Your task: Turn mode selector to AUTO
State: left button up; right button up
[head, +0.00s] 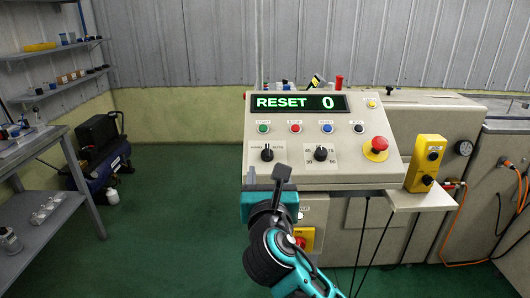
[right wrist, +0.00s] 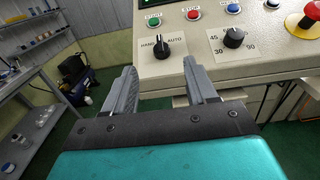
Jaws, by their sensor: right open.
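The mode selector (head: 267,152) is a black rotary knob on the sloped control panel (head: 225,0) (head: 340,170), with HAND marked at its upper left and AUTO at its upper right. It also shows in the right wrist view (right wrist: 170,47), where its pointer seems to lean up and left toward HAND. My right gripper (head: 282,172) is just below and in front of the knob, apart from it. In the wrist view its two grey fingers (right wrist: 160,75) are spread with nothing between them, and the knob is beyond the tips. My left gripper is not in view.
A second black knob (head: 320,154) with an angle scale sits to the right, beside a red emergency button (head: 376,146). Several small buttons line up under the RESET 0 display (head: 298,103). A yellow box (head: 426,163) stands at the right. Shelving is at the left.

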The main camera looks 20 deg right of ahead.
aim_at(267, 151)
jog(key=x, duration=1)
jog(key=shift+f, duration=0.1)
jog(key=shift+a, duration=0.1)
jog(key=c, duration=1)
